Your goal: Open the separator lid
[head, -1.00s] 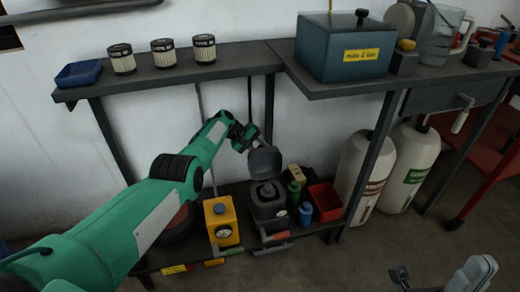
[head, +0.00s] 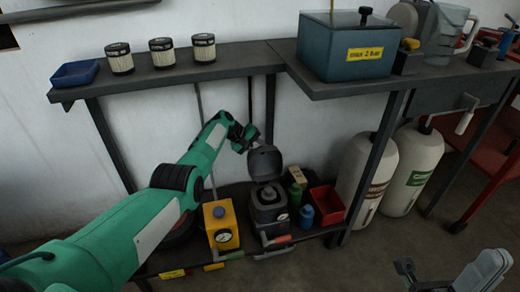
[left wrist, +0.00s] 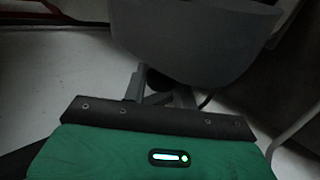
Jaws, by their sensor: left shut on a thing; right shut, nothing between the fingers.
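The separator (head: 268,206) is a dark grey squat container on the low shelf, with its open top and inner part showing. Its lid (head: 265,163) is a rounded grey cover standing steeply up at the back of the body. My left gripper (head: 246,144) is at the lid's upper left side, shut on the lid. In the left wrist view the lid (left wrist: 195,45) is a large grey shape beyond the fingers (left wrist: 160,88); the exact grip point is dark and partly hidden. My right gripper (head: 406,270) is shut and empty at the lower right, far from the separator.
A yellow gauge box (head: 221,224) stands left of the separator. Green (head: 295,194) and blue (head: 306,215) bottles and a red bin (head: 327,204) stand to its right. Open floor lies in front.

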